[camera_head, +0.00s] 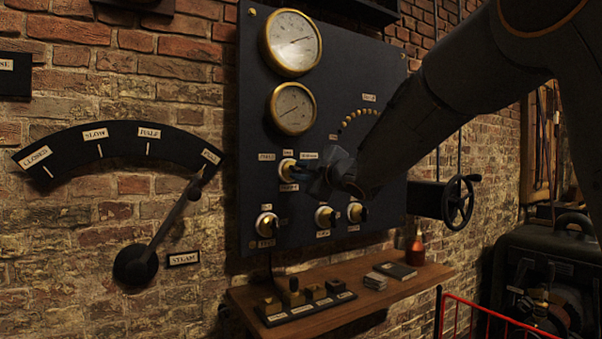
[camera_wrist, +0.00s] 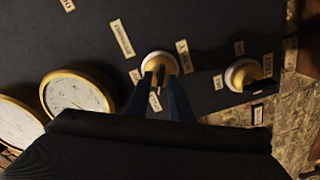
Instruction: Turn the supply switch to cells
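The supply switch is a round brass-and-white knob (camera_head: 287,168) on the dark panel, below two gauges. Small cream labels sit around it, too blurred to read surely. In the wrist view the knob (camera_wrist: 158,64) is at the centre top, with a dark handle at its middle. My gripper (camera_head: 316,181) is at the panel, just right of the knob in the head view. In the wrist view my gripper's fingers (camera_wrist: 161,80) reach to the knob with a gap between them, one on each side of the handle. I cannot tell whether they touch it.
More knobs sit lower on the panel (camera_head: 265,224), one of them at the right in the wrist view (camera_wrist: 243,75). Brass gauges (camera_head: 293,42) are above. A wooden shelf (camera_head: 250,298) is below, a handwheel (camera_head: 458,203) right, and a steam lever (camera_head: 168,228) left.

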